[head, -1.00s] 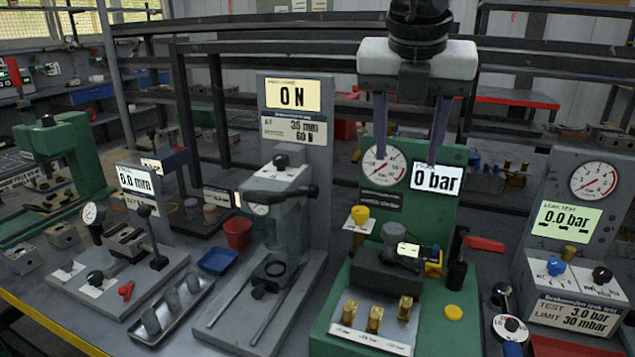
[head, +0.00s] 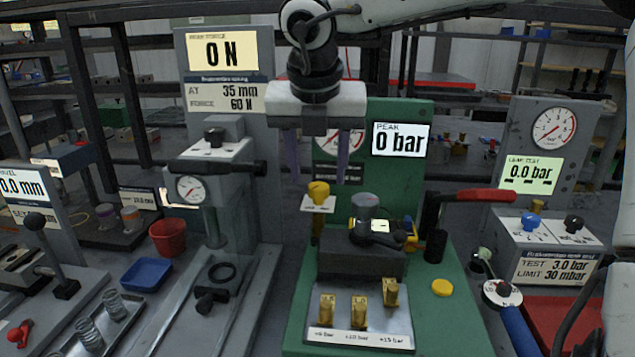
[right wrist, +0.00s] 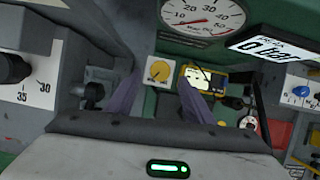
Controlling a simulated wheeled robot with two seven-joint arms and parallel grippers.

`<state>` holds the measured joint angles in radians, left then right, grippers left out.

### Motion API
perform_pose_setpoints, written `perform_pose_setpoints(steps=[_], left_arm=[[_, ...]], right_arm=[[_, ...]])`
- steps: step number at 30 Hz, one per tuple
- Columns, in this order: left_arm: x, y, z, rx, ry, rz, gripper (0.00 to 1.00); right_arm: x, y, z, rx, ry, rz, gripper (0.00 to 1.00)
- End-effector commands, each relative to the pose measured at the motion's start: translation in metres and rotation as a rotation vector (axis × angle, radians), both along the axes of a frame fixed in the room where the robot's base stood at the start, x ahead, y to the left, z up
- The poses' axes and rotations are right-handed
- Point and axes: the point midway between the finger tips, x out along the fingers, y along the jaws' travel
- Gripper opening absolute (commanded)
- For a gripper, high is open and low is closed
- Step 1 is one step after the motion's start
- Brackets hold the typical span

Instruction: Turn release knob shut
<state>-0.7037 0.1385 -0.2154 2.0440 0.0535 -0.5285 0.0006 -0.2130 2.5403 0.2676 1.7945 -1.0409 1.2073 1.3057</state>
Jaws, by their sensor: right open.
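A yellow knob (head: 319,192) stands upright on a small white plate at the left of the green test station (head: 405,112); its label is too small to read. It also shows in the right wrist view (right wrist: 159,70), between the fingers and beyond their tips. My right gripper (head: 317,168) points down with its two purple fingers apart. It is empty and hangs just above the knob, apart from it in the head view. The station's display (head: 401,139) reads 0 bar. The fingers partly cover its dial (head: 330,145). My left gripper is not in view.
A dark block (head: 362,255) with a yellow-and-black device stands right of the knob. Several brass fittings (head: 360,312) stand in front. A red-handled lever (head: 478,196) rises at the right. The press stand (head: 222,150) is close on the left.

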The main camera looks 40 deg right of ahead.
Motion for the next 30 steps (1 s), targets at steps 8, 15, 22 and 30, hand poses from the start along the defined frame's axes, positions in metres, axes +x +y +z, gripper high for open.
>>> perform_pose_setpoints(steps=[8,15,22,30], left_arm=[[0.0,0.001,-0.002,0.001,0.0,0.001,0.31],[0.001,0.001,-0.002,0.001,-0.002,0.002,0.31],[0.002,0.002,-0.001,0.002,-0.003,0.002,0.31],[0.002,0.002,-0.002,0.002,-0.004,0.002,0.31]], right_arm=[[0.007,-0.008,-0.027,0.001,0.0,0.0,0.48],[0.008,-0.009,-0.029,0.001,-0.001,0.0,0.48],[0.008,-0.009,-0.029,0.001,-0.001,0.0,0.19],[0.008,-0.009,-0.029,0.001,-0.001,0.009,0.07]])
